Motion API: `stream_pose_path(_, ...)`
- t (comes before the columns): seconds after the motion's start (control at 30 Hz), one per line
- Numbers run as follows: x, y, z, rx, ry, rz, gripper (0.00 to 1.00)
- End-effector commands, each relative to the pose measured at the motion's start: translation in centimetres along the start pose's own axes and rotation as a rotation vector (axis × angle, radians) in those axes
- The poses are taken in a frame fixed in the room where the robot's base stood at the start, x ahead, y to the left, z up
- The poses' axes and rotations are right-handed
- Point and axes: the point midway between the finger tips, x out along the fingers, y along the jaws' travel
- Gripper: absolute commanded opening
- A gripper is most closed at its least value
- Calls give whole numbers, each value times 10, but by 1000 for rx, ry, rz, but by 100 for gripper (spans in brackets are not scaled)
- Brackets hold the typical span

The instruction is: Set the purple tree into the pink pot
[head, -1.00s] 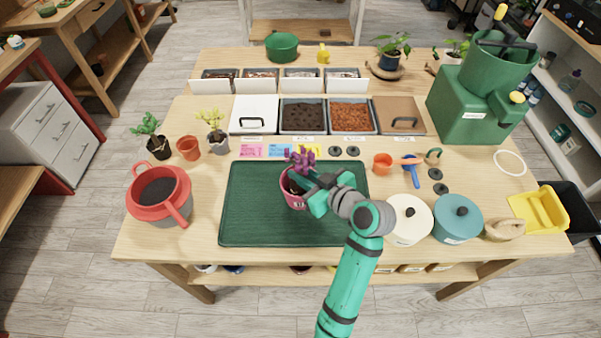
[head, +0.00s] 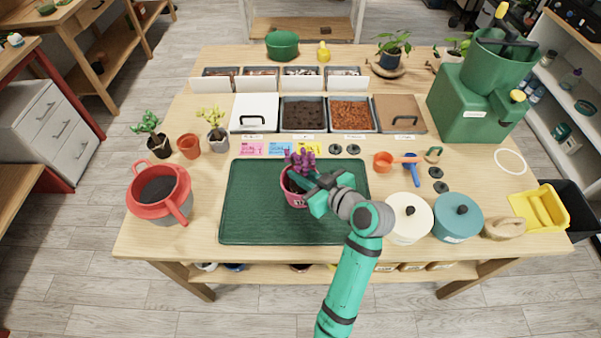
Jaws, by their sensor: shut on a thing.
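The purple tree (head: 301,159) is a small plant with purple leaves. It shows at the mouth of the pink pot (head: 296,199), with its crown above the rim. The pink pot stands on the dark green tray (head: 245,215). My gripper (head: 313,188) is at the right side of the pot's mouth, shut on the purple tree. Its fingertips and the tree's lower part are hidden by the gripper and the pot, so I cannot tell whether the tree's base touches the soil.
A red and grey bucket (head: 158,211) stands left of the tray. A cream canister (head: 408,222) and a teal canister (head: 457,222) stand right of my arm. Soil bins (head: 303,116) line the back. The tray's left part is clear.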

Motion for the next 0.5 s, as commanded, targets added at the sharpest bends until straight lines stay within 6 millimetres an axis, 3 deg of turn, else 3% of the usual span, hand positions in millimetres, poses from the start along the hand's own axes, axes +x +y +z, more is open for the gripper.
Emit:
stream_pose_path(0.33, 0, 0, 1, 0, 0, 0, 0)
stream_pose_path(0.37, 0, 0, 1, 0, 0, 0, 20)
stream_pose_path(0.4, 1, -1, 1, 0, 0, -1, 30)
stream_pose_path(0.43, 1, -1, 1, 0, 0, -2, 35)
stream_pose_path(0.5, 2, -2, 1, -1, 0, -3, 35)
